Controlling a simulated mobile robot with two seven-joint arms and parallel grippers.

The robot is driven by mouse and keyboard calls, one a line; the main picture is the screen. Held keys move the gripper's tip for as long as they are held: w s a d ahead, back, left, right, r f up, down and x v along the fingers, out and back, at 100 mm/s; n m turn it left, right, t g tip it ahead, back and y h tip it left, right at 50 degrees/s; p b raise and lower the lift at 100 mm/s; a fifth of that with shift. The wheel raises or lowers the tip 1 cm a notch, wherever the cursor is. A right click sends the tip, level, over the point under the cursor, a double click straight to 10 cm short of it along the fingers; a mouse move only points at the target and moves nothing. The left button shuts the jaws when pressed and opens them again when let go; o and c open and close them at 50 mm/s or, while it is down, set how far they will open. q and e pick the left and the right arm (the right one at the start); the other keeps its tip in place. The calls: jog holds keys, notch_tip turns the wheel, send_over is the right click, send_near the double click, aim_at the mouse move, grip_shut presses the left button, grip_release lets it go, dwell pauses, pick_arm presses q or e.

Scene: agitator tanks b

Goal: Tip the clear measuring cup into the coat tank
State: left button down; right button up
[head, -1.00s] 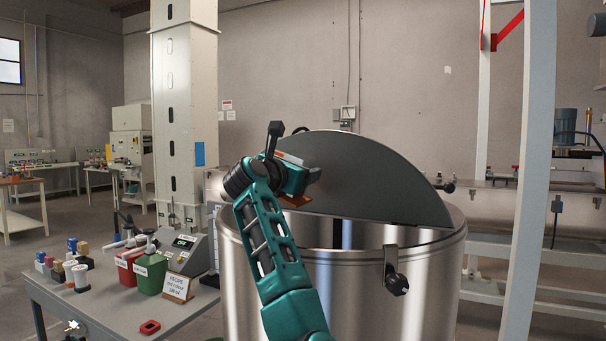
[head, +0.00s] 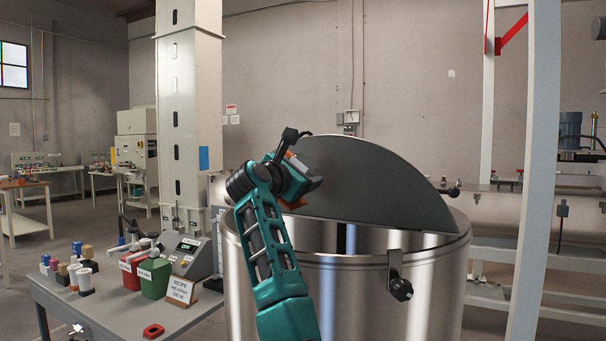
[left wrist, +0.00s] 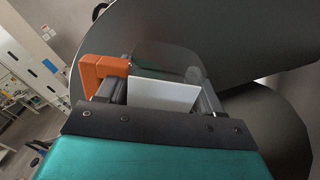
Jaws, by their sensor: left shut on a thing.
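My left gripper (head: 312,185) is above the left part of the coat tank's rim, in front of the raised grey lid. It is shut on the clear measuring cup (left wrist: 165,62), which shows in the left wrist view as a faint see-through shape beyond the fingers. Its orange handle (left wrist: 98,72) is at the left finger, and a bit of orange also shows under the gripper in the head view (head: 293,203). A white patch (left wrist: 165,95) shows between the fingers. The cup appears tilted; its contents cannot be made out. The coat tank (head: 365,290) is a large shiny steel drum, open in front of the lid (head: 375,185).
A grey table (head: 110,312) at left holds red and green boxes (head: 153,280), a scale (head: 193,255), a recipe card (head: 181,291) and several small bottles. A clamp knob (head: 400,288) sticks out of the tank's front. A pale post (head: 538,170) stands at right.

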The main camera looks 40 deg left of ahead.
pick_arm(q)
jog(key=shift+a+m, duration=0.1)
jog(key=shift+m, duration=0.5)
jog(key=shift+m, duration=0.6)
jog(key=shift+f+m, duration=0.15)
jog(key=shift+m, duration=0.35)
jog(key=shift+f+m, duration=0.2)
jog(key=shift+m, duration=0.4)
